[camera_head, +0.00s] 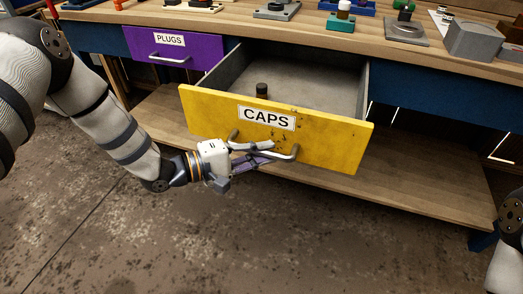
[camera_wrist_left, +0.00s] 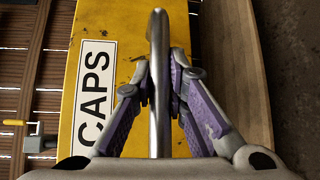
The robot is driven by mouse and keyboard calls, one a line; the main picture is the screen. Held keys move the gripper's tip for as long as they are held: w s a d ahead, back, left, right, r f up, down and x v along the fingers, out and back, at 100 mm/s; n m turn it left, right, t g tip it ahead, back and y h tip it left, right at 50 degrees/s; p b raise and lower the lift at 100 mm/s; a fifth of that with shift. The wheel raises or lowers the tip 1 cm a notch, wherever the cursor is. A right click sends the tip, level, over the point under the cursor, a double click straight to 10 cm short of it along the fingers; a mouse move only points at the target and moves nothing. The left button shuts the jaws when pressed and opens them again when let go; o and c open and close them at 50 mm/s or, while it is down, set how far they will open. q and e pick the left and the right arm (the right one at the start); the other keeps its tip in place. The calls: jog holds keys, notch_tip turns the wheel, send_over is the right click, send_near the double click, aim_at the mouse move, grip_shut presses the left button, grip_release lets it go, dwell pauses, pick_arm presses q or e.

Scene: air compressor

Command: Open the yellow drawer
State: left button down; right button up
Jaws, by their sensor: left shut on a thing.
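The yellow drawer (camera_head: 205,113), labelled CAPS, is pulled well out from the workbench, and its grey inside shows. A small dark cap (camera_head: 262,90) stands inside it, near the front panel. My left gripper (camera_head: 268,153) is at the drawer's metal handle (camera_head: 290,156), below the label. In the left wrist view the handle (camera_wrist_left: 158,50) runs between the two fingers of my left gripper (camera_wrist_left: 160,90), which are shut on it. The yellow front (camera_wrist_left: 110,20) lies behind the handle there. My right gripper is not in view; only part of that arm shows at the right edge.
A closed purple drawer (camera_head: 200,49) labelled PLUGS is to the left. The wooden benchtop (camera_head: 225,20) holds several parts and fixtures. A lower wooden shelf (camera_head: 400,190) runs beneath the drawers. The floor (camera_head: 250,250) in front is clear.

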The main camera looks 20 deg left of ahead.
pick_arm(q)
jog(key=shift+w+r, duration=0.1)
jog(key=shift+w, duration=0.05)
jog(key=c, duration=1.6)
grip_release()
jog(key=shift+o, duration=0.2)
jog(key=shift+a, duration=0.1)
jog(key=v, duration=1.2)
